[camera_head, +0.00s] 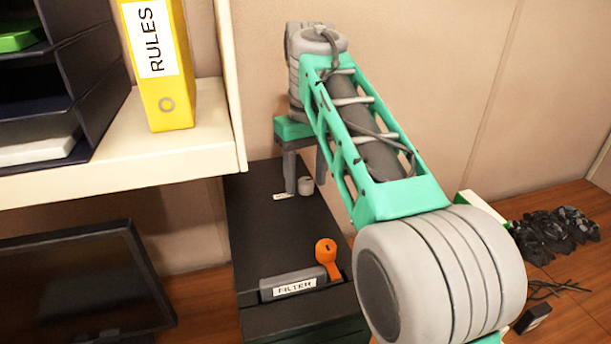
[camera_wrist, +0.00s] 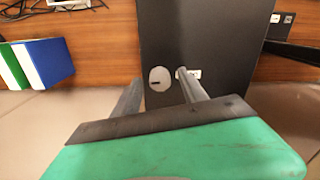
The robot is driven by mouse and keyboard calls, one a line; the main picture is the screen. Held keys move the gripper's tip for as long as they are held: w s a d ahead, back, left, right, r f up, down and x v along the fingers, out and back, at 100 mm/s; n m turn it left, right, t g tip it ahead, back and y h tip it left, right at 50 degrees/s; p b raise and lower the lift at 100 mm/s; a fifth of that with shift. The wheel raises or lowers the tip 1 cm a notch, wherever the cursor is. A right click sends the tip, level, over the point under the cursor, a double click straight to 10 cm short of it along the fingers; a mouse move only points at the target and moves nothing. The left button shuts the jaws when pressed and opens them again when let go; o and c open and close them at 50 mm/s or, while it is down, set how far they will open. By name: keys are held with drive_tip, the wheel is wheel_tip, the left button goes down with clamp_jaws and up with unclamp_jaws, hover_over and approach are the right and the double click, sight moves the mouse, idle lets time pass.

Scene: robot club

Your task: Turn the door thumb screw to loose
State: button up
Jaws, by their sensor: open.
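The door thumb screw appears to be the small grey round knob (camera_head: 306,185) on top of the black cabinet (camera_head: 252,222). In the wrist view the knob (camera_wrist: 159,78) shows as a pale disc with a short dark mark on its face. A small white label (camera_head: 283,196) lies beside it; its text is too small to read. My gripper (camera_head: 304,172) is open, pointing down over the knob. In the wrist view my two fingers (camera_wrist: 158,87) stand apart on either side of the knob. I cannot tell whether they reach down around it. My arm hides part of the cabinet top.
An orange knob (camera_head: 327,252) stands beside a grey block labelled FILTER (camera_head: 291,286) on the cabinet's near end. A shelf (camera_head: 210,130) with a yellow RULES binder (camera_head: 160,60) is at left, above a dark monitor (camera_head: 75,285). Dark gloves (camera_head: 555,235) lie at right.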

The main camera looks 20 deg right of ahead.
sight(306, 179)
wheel_tip(306, 179, up, 8)
drive_tip(key=shift+d+f+p, duration=0.1)
drive_tip(key=shift+p, duration=0.65)
